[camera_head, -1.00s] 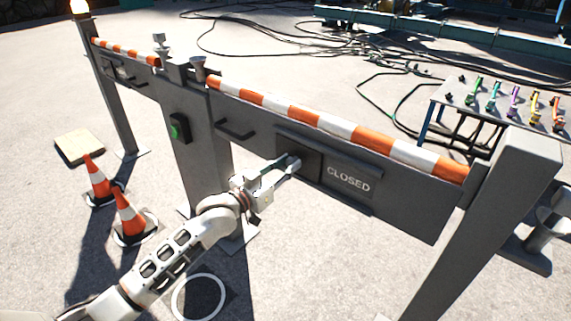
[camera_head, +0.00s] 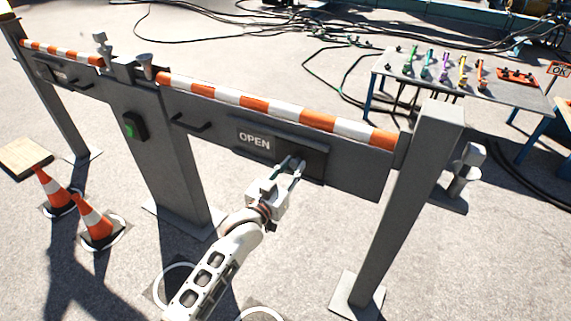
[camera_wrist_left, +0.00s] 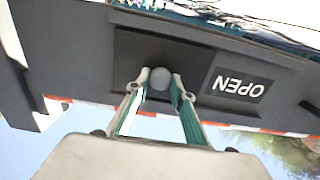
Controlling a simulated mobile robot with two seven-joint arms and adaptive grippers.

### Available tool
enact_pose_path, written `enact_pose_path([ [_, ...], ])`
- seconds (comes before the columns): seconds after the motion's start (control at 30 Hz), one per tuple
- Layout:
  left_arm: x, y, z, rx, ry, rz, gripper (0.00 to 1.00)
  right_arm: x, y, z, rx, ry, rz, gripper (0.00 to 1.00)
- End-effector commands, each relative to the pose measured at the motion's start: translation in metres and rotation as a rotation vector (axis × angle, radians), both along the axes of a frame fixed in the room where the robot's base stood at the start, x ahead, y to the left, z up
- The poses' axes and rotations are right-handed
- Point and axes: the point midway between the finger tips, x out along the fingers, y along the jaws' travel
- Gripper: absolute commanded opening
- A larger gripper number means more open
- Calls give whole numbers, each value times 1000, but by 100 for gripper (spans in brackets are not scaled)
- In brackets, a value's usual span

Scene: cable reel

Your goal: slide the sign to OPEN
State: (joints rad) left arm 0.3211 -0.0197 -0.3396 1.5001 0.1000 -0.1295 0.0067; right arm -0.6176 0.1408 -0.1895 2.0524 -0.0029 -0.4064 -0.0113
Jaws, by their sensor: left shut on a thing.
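The sign on the barrier's right-hand gate panel reads OPEN (camera_head: 254,141) in white letters in the head view. It also shows upside down in the left wrist view (camera_wrist_left: 238,85). A dark sliding cover (camera_head: 313,165) sits to the right of the word, over the right end of the sign, and no CLOSED lettering is visible. My left gripper (camera_head: 292,164) is at this cover, its two fingers shut on a round grey knob (camera_wrist_left: 160,77) on the cover's face. My right gripper is in neither view.
A barrier post (camera_head: 411,190) stands right of my left arm. Two traffic cones (camera_head: 97,228) stand at the left by the middle post (camera_head: 170,165). A table (camera_head: 420,70) with coloured handles and loose cables lie behind the gate. The ground in front is mostly clear.

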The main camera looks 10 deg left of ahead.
Motion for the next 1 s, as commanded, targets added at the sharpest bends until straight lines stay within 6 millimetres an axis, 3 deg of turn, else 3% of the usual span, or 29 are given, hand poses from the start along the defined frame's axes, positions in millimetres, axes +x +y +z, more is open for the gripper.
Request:
enact_pose_path([
  [0.23,-2,-5,-1,-3,1,-7,0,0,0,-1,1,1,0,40],
  [0.27,-2,-5,-1,-3,1,-7,25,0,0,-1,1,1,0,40],
  [0.3,-2,-5,-1,-3,1,-7,35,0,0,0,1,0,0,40],
  [0.33,-2,-5,-1,-3,1,-7,39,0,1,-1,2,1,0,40],
  [0.73,-5,-1,-2,-2,2,-4,39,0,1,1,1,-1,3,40],
  [1.0,-46,13,-3,-2,4,-4,39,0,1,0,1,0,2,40],
])
